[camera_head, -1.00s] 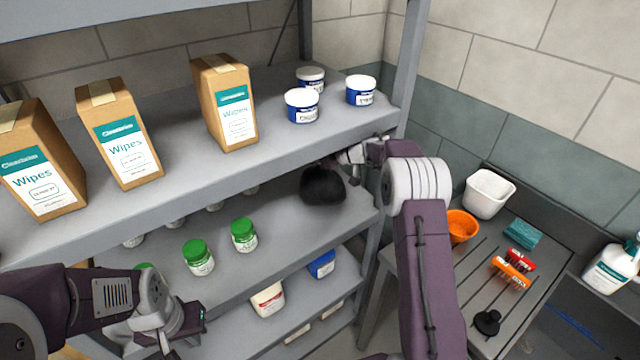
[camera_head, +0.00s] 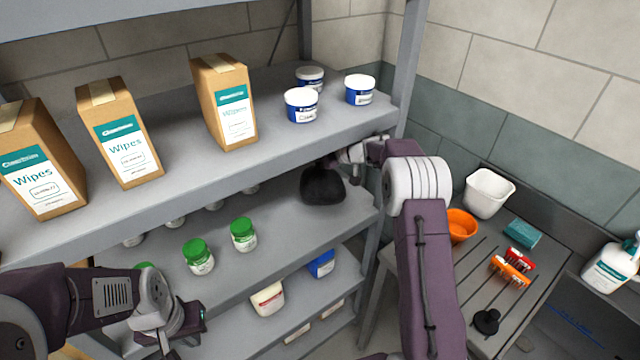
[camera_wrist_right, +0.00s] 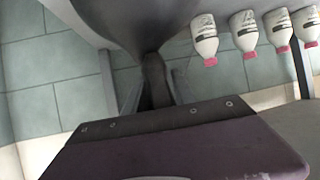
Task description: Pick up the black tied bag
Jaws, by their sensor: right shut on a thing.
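The black tied bag (camera_head: 322,187) is a dark round lump at the right end of the middle shelf, under the upper shelf's edge. My right gripper (camera_head: 345,160) reaches in from the right and is shut on the bag's top. In the right wrist view the bag's dark body (camera_wrist_right: 145,20) narrows to a neck that runs down into the jaws. I cannot tell from the head view whether the bag touches the shelf. My left gripper (camera_head: 190,325) is low at the left, in front of the shelves, and its fingertips are not clear.
Green-lidded jars (camera_head: 199,257) stand left of the bag on the middle shelf. The upper shelf (camera_head: 190,165) passes closely above, with wipes boxes (camera_head: 223,102) and blue-white tubs (camera_head: 301,105). A post (camera_head: 408,70) and a side table (camera_head: 470,285) are at the right.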

